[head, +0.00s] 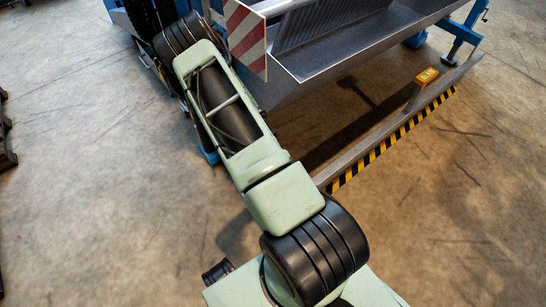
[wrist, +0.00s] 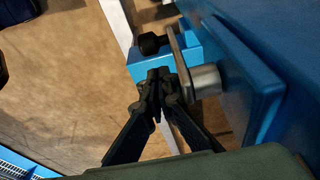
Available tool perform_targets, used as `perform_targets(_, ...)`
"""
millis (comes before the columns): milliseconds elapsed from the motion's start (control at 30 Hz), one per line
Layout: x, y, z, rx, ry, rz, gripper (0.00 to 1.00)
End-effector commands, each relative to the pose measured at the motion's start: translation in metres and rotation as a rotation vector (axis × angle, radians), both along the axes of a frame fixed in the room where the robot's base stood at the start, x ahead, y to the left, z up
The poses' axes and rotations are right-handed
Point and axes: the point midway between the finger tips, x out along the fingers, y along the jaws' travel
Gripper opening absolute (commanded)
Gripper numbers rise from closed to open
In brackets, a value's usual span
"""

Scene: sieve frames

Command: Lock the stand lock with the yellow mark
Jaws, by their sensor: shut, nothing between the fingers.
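My gripper (wrist: 158,90) is shut and empty in the wrist view, its black fingertips together. Just beyond the tips is a blue block (wrist: 140,67); I cannot tell whether they touch it. A flat metal lever (wrist: 178,52) with a black knob (wrist: 152,43) stands by the block, and a metal cylinder (wrist: 207,80) joins it to a blue panel (wrist: 262,70). This looks like a stand lock, but no yellow mark shows on it. In the head view my arm reaches to the blue machine at the top, and my gripper is hidden.
In the head view a red-and-white striped plate (head: 245,38) and a grey metal trough (head: 350,45) stand beside my arm. A low rail (head: 365,147) with black-and-yellow stripes crosses the floor, with a small orange-yellow box (head: 427,75) above it.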

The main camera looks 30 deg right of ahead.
Motion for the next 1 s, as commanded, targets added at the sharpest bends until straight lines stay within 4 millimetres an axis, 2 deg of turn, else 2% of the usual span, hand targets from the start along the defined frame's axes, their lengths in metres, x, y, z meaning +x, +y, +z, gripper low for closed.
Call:
perform_targets(733, 0.000, 0.003, 0.000, 0.000, -0.001, 0.001, 0.00)
perform_targets(867, 0.001, 0.006, 0.010, 0.000, -0.001, 0.002, 0.00)
perform_targets(1000, 0.001, 0.012, 0.033, -0.001, -0.003, 0.004, 0.00)
